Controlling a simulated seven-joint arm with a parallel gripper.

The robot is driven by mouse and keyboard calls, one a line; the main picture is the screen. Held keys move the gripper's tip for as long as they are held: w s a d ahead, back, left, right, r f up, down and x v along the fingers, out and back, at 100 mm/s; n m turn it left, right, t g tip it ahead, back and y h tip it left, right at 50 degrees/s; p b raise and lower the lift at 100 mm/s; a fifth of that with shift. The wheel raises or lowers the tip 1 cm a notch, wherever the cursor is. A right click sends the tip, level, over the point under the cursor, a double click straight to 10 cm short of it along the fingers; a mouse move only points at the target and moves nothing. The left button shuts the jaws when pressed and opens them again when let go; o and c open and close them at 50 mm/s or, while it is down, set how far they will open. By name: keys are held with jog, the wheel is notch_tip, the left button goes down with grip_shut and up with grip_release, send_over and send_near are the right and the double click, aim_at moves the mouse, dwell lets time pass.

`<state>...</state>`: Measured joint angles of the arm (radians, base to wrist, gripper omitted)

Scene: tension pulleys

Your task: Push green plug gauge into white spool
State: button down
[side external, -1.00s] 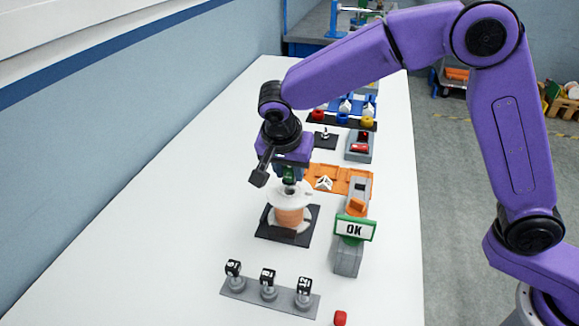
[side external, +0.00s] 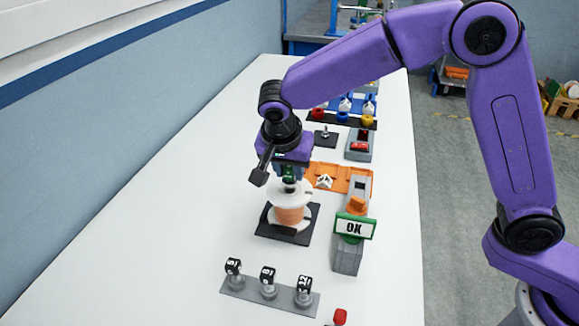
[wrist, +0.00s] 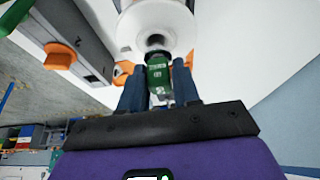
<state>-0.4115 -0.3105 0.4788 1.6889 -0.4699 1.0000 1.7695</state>
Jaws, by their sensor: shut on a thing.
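My gripper (side external: 289,174) is shut on the green plug gauge (wrist: 158,75), just above the white spool (side external: 302,190). In the side view the gauge shows as a small green patch with a grey tip below it, over the spool's top flange. The spool stands upright with an orange winding on a black base plate (side external: 267,232). In the wrist view the spool's white flange (wrist: 130,32) and dark centre hole lie just beyond the gauge. The gauge's far end is close to the hole's edge; I cannot tell whether it has entered.
Orange fixtures (side external: 345,180) lie behind. The table's left side is clear.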

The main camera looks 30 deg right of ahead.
jog(key=shift+f, duration=0.1)
jog(key=shift+f, duration=1.05)
jog(key=shift+f, duration=0.1)
jog(key=c, duration=0.7)
grip_release()
jog(key=shift+c, duration=0.2)
jog(key=v, duration=1.7)
jog(key=shift+r, duration=0.25)
jog(key=shift+s, duration=0.1)
